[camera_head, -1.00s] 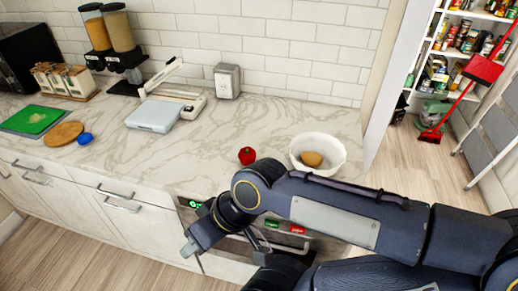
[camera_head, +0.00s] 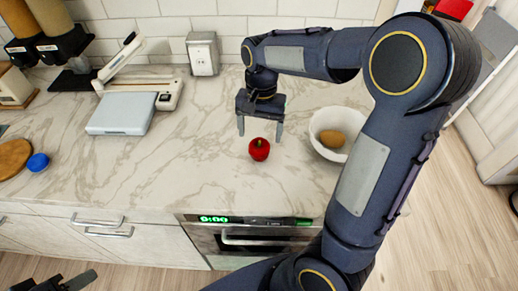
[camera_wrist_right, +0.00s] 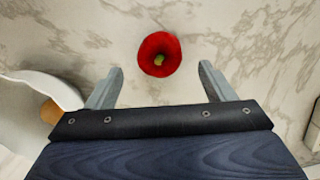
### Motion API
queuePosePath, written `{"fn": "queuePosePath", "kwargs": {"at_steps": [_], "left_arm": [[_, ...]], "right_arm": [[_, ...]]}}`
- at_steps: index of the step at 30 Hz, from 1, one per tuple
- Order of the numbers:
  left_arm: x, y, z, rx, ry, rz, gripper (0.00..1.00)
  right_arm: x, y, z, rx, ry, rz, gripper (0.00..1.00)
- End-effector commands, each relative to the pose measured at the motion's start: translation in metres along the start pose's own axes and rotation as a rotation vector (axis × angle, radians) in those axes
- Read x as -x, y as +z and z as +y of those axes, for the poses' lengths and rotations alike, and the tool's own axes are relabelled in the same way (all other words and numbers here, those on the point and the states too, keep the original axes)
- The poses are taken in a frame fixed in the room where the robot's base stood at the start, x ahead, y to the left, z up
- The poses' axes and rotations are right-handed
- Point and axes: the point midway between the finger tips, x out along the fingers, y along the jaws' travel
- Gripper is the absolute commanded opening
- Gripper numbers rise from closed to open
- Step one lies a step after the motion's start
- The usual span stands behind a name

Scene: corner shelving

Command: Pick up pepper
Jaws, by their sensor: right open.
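The red pepper (camera_head: 259,149) sits on the marble counter, left of the white bowl. In the right wrist view the pepper (camera_wrist_right: 159,54) lies just beyond the fingertips, between their lines, with its green stem showing. My right gripper (camera_head: 260,131) points down above and slightly behind the pepper, fingers apart and empty. Its two fingers also show in the right wrist view (camera_wrist_right: 160,75). Part of my left gripper (camera_head: 75,283) shows at the bottom left edge of the head view; its jaws are not clear.
A white bowl (camera_head: 319,149) with a brown potato-like item (camera_head: 332,139) stands close right of the pepper. The counter left of the pepper is clear.

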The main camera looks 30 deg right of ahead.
Motion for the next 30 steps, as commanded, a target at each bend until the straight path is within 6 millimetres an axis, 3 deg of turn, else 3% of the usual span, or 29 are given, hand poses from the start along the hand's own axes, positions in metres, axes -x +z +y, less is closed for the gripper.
{"fn": "queuePosePath", "kwargs": {"at_steps": [12,21,30], "left_arm": [[0.004,-0.002,0.002,0.000,0.000,0.000,0.40],[0.004,-0.002,0.002,0.000,0.000,0.000,0.40],[0.004,-0.002,0.002,0.000,0.000,0.000,0.40]], "right_arm": [[-0.055,0.003,0.000,0.002,0.000,-0.002,0.76],[-0.061,0.003,-0.001,0.003,-0.004,0.000,0.76],[-0.061,0.003,-0.001,0.003,-0.004,0.000,0.38]]}}
